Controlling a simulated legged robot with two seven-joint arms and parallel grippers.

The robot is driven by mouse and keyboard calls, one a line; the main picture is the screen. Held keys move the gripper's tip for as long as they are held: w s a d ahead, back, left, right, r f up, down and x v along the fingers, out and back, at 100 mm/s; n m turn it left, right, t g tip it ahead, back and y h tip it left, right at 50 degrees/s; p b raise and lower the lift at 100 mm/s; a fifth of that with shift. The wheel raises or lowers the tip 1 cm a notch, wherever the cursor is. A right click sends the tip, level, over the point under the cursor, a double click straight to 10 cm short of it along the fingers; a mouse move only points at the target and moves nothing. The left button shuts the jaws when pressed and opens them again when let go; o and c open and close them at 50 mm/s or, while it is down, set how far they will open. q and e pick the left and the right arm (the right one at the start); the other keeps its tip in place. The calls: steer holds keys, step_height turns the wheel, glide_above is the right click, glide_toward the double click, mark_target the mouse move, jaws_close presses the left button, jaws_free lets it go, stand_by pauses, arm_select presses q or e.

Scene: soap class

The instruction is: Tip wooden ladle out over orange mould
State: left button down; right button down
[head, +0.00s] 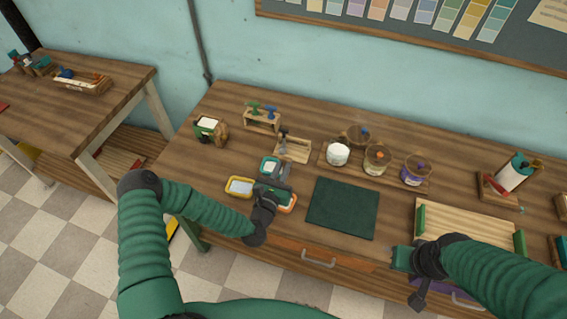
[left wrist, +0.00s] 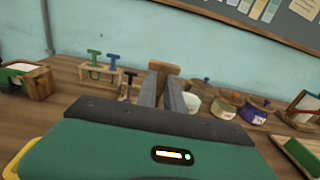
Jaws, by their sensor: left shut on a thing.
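My left gripper (head: 281,174) is over the moulds at the front of the bench, shut on the wooden ladle. In the left wrist view, the ladle's wooden end (left wrist: 163,67) shows between the fingers; its bowl is hidden, so its tilt and contents cannot be told. The orange mould (head: 290,208) lies below my left gripper, mostly covered by it. The yellow mould (head: 240,187) with pale filling is to its left, and a teal mould (head: 268,165) is behind. My right gripper (head: 402,258) is at the front edge by the wooden tray; its fingers are not clear.
A dark green mat (head: 342,208) lies right of the moulds. A white pot (head: 338,154) and jars (head: 376,160) stand behind it. A small wooden rack (head: 293,149) and a stamp stand (head: 262,121) are behind the moulds. A wooden tray (head: 470,228) is at the right.

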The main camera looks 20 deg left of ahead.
mark_target(284, 159)
arm_select(q)
steer(key=shift+r, duration=0.1)
step_height(284, 159, up, 4)
steer(key=p, duration=0.2)
steer(key=shift+p, duration=0.35)
stand_by(0.5)
